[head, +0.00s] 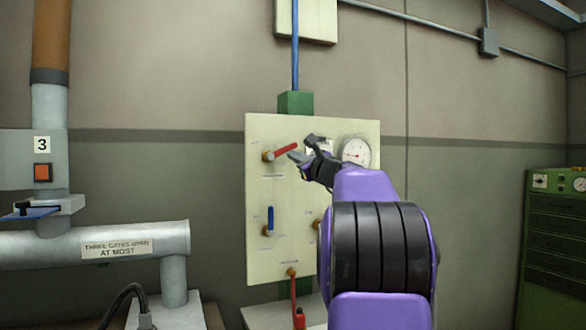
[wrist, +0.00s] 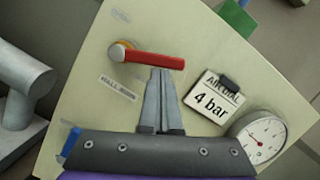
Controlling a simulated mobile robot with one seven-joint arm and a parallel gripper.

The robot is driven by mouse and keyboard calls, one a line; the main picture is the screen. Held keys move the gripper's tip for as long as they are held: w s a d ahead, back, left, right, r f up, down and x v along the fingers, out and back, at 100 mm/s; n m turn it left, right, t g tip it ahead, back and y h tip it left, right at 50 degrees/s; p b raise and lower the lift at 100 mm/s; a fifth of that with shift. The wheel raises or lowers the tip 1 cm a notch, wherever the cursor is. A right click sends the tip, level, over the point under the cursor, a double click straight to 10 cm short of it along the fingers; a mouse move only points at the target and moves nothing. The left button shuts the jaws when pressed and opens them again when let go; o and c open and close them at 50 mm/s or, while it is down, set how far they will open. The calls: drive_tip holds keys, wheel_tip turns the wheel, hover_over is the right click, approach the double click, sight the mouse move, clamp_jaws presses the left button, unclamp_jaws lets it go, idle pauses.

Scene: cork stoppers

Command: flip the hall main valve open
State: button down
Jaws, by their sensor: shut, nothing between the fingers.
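The hall main valve has a red lever (wrist: 152,59) on a brass pivot, with a plate reading "HALL MAIN" (wrist: 118,88) just below it in the wrist view. In the head view the red lever (head: 287,149) points right and slightly up from its pivot (head: 268,156) on the cream panel (head: 262,265). My gripper (wrist: 161,73) is shut and empty. Its fingertips are at the lower edge of the lever, toward the free end; I cannot tell whether they touch. In the head view my gripper (head: 299,158) is just right of the lever, and my arm hides part of the panel.
A "4 bar" card (wrist: 213,99) and a round gauge (wrist: 262,137) are right of the lever. Grey pipework (head: 110,250) stands left, a green cabinet (head: 555,250) right.

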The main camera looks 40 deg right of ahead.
drive_tip(key=r+n, duration=0.1)
drive_tip(key=n, duration=0.1)
drive_tip(key=n+y, duration=0.1)
drive_tip(key=r+n+p, duration=0.1)
drive_tip(key=n, duration=0.1)
drive_tip(key=shift+a+r+n+y, duration=0.25)
drive_tip(key=shift+r+n+y, duration=0.05)
drive_tip(key=shift+r+y, duration=0.1)
drive_tip(key=n, duration=0.2)
drive_tip(key=a+r+n+g, duration=0.1)
drive_tip(key=n, duration=0.1)
drive_tip(key=a+r+n+p, duration=0.1)
drive_tip(key=shift+w+n+g+y, duration=0.25)
drive_tip(key=shift+n+g+y, duration=0.05)
drive_tip(key=shift+n, duration=0.1)
drive_tip(key=shift+d+f, duration=0.15)
